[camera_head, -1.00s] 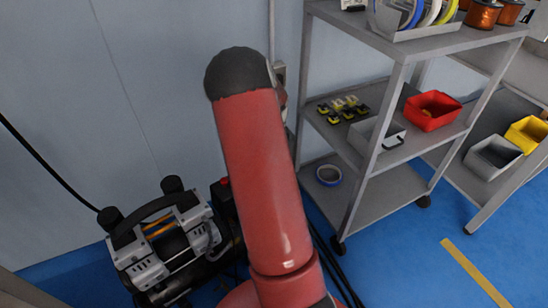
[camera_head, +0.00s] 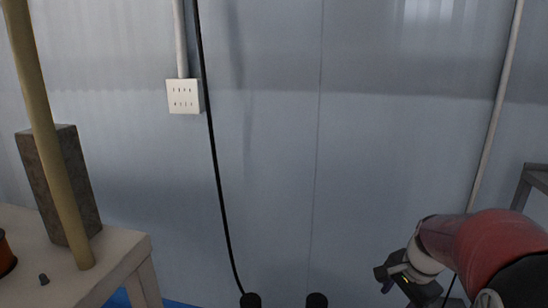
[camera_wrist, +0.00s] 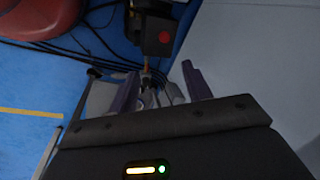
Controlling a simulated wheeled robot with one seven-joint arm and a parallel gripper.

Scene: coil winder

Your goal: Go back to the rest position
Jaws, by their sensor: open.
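My gripper (camera_wrist: 162,86) is open in the wrist view, its two purple-grey fingers apart. I see nothing held between them; cables and a dark box with a red button (camera_wrist: 157,30) show beyond, above the blue floor. In the head view my red arm is folded low at the right edge, with a dark end part by the wall.
A wooden table (camera_head: 112,258) with a yellow pole (camera_head: 47,140) and a dark block (camera_head: 84,185) stands at left. A black cable (camera_head: 216,165) hangs down the pale wall. A grey shelf frame (camera_head: 536,180) shows at far right.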

